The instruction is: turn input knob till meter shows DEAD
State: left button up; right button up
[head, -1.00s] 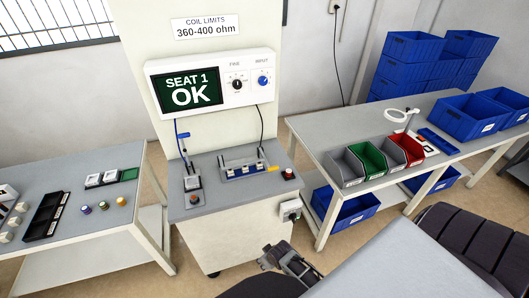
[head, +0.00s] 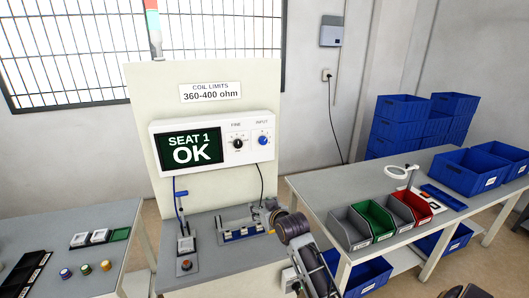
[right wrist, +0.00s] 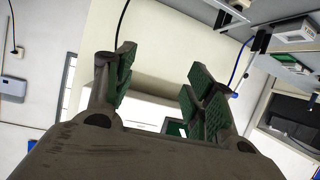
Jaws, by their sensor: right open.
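The meter (head: 212,168) is a white box on the upright panel. Its dark green display (head: 175,138) reads "SEAT 1 OK". The blue input knob (head: 263,140) is at the right of its face, under the label INPUT. The black fine knob (head: 238,143) is to its left. My right gripper (head: 267,208) is below the input knob, in front of the right part of the bench, and apart from the knob. In the right wrist view its green-padded fingers (right wrist: 160,88) are spread with nothing between them. My left gripper is not in view.
Under the meter, the bench holds a fixture (head: 238,234) and a small block with a red button (head: 186,264). A blue-handled probe (head: 180,193) and cables hang below the meter. Coloured bins (head: 367,222) stand on the right table. The space before the knobs looks clear.

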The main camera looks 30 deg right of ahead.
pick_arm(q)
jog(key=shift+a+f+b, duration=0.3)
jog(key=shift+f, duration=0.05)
pick_arm(e)
jog(key=d+r+m+t+h, duration=0.1)
jog(key=d+r+t, duration=0.1)
jog(key=r, duration=0.7)
jog(key=w+d+r+m+t+h, duration=0.1)
jog(key=d+r+t, duration=0.1)
jog(key=d+r, duration=0.3)
notch_tip(320, 180, up, 4)
jog(key=shift+r+h, duration=0.25)
jog(key=shift+h, duration=0.05)
jog(key=shift+w, duration=0.1)
send_near(264, 141)
jog(key=shift+w, duration=1.05)
jog(key=shift+d+p+x, duration=0.25)
jog(key=shift+p+x, duration=0.3)
jog(key=shift+x, duration=1)
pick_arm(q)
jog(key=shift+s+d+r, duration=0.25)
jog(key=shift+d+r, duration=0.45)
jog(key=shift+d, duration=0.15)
pick_arm(e)
jog(key=shift+x, duration=1.95)
jog(key=shift+f, duration=0.1)
